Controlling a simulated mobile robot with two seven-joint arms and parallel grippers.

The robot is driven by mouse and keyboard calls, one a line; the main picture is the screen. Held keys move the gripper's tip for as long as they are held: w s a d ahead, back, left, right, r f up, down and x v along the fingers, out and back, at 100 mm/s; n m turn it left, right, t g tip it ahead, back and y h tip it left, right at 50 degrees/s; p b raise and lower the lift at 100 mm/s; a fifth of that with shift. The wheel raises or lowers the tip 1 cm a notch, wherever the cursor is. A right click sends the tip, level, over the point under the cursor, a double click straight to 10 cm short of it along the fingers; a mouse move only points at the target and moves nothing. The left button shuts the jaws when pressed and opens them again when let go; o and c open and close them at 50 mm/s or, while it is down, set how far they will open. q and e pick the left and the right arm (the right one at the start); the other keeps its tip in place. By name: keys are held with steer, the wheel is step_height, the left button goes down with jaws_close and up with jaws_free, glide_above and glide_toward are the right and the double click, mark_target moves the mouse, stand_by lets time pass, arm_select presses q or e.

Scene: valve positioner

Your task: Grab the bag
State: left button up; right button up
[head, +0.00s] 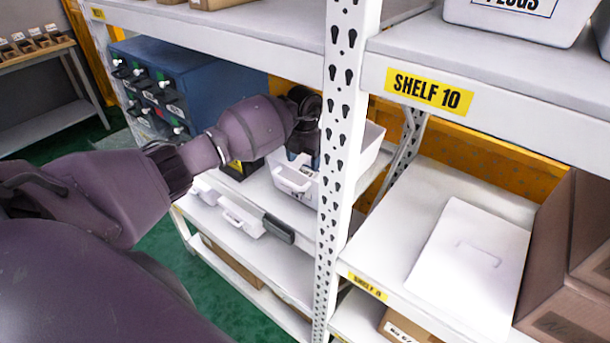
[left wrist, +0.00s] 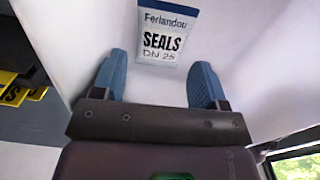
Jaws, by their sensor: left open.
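The bag (left wrist: 167,38) is a small flat packet with a blue edge and a white label reading "Ferlandou SEALS DN 25". In the left wrist view it lies on a white surface, just beyond my fingertips. My left gripper (left wrist: 158,82) is open, with its two blue fingers spread wide and the bag's near edge roughly centred between them. No grip on the bag shows. In the head view my left gripper (head: 303,150) is at the white bin (head: 368,150) behind the shelf post, which partly hides it. I cannot make out the bag clearly there. My right gripper is not in view.
The perforated white post (head: 345,110) stands close beside my left gripper. A shelf board (head: 230,20) runs above my arm. A blue drawer cabinet (head: 190,75) stands to the left. On the right are a white sheet-like item (head: 470,265) and cardboard boxes (head: 570,270).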

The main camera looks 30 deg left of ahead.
mark_target(305, 173)
arm_select(q)
steer(key=shift+d+f+p, duration=0.1)
steer(key=shift+f+p, duration=0.25)
steer(key=shift+f, duration=2.05)
steer(key=shift+c, duration=0.2)
steer(key=c, duration=0.5)
steer(key=shift+r, duration=0.1)
